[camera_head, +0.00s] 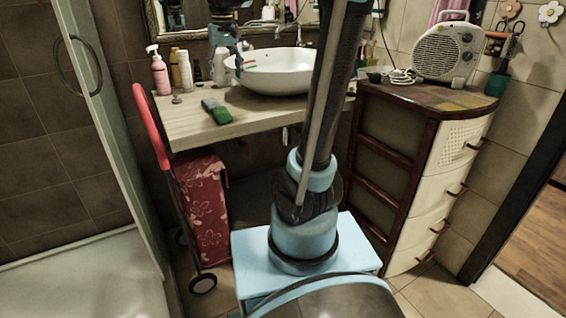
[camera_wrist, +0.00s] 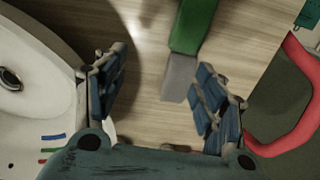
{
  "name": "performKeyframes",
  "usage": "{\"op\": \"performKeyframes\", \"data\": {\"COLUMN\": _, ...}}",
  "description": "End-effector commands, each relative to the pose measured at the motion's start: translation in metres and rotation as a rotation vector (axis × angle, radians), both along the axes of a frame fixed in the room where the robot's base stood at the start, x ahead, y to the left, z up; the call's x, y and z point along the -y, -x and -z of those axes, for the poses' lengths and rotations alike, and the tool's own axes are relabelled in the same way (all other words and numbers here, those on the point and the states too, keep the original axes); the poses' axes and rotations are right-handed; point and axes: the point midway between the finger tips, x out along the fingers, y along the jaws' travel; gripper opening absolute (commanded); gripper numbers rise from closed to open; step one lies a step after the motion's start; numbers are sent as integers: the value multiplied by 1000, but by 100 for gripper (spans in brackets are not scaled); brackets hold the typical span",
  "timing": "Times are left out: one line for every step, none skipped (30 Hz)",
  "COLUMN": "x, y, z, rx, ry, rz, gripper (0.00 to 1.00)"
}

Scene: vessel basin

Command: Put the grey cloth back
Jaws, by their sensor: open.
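A small grey block-like piece (camera_wrist: 179,77), which may be the grey cloth, lies on the wooden counter against the end of a green block (camera_wrist: 193,25). In the head view the grey piece (camera_head: 209,103) and green block (camera_head: 221,116) lie near the counter's front edge, left of the basin. I cannot tell whether they are joined. No other grey cloth is clear. My gripper (camera_wrist: 157,65) is open and empty above the counter beside the basin's left rim. The grey piece shows between its fingers, nearer the right one. It does not appear to be held.
The white basin (camera_head: 285,75) stands right of my gripper, with several coloured strips in it. A pink bottle (camera_head: 160,75) and other bottles stand at the counter's back left. A heater (camera_head: 447,50) sits on the right cabinet. A red-handled trolley (camera_head: 203,200) stands below the counter.

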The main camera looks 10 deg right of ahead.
Motion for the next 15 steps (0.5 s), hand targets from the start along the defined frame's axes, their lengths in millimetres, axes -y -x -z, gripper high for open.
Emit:
{"op": "performKeyframes", "data": {"x": 13, "y": 15, "z": 7, "rx": 7, "ry": -1, "rz": 12, "gripper": 64}}
{"op": "performKeyframes", "data": {"x": 20, "y": 22, "z": 11, "rx": 12, "ry": -2, "rz": 18, "gripper": 64}}
{"op": "performKeyframes", "data": {"x": 28, "y": 33, "z": 17, "rx": 18, "ry": -3, "rz": 25, "gripper": 64}}
{"op": "performKeyframes", "data": {"x": 35, "y": 41, "z": 21, "rx": 23, "ry": -4, "rz": 31, "gripper": 64}}
{"op": "performKeyframes", "data": {"x": 41, "y": 48, "z": 26, "rx": 27, "ry": -5, "rz": 37, "gripper": 64}}
{"op": "performKeyframes", "data": {"x": 49, "y": 59, "z": 32, "rx": 33, "ry": -5, "rz": 46, "gripper": 64}}
{"op": "performKeyframes", "data": {"x": 54, "y": 67, "z": 37, "rx": 37, "ry": -6, "rz": 52, "gripper": 64}}
{"op": "performKeyframes", "data": {"x": 60, "y": 74, "z": 42, "rx": 42, "ry": -7, "rz": 59, "gripper": 64}}
{"op": "performKeyframes", "data": {"x": 67, "y": 85, "z": 50, "rx": 49, "ry": -8, "rz": 66, "gripper": 64}}
{"op": "performKeyframes", "data": {"x": 72, "y": 92, "z": 55, "rx": 53, "ry": -8, "rz": 72, "gripper": 64}}
{"op": "performKeyframes", "data": {"x": 77, "y": 100, "z": 62, "rx": 58, "ry": -8, "rz": 77, "gripper": 64}}
{"op": "performKeyframes", "data": {"x": 83, "y": 111, "z": 70, "rx": 63, "ry": -7, "rz": 85, "gripper": 64}}
{"op": "performKeyframes", "data": {"x": 88, "y": 119, "z": 76, "rx": 68, "ry": -8, "rz": 90, "gripper": 64}}
{"op": "performKeyframes", "data": {"x": 92, "y": 126, "z": 82, "rx": 72, "ry": -8, "rz": 96, "gripper": 64}}
{"op": "performKeyframes", "data": {"x": 98, "y": 136, "z": 91, "rx": 79, "ry": -9, "rz": 105, "gripper": 64}}
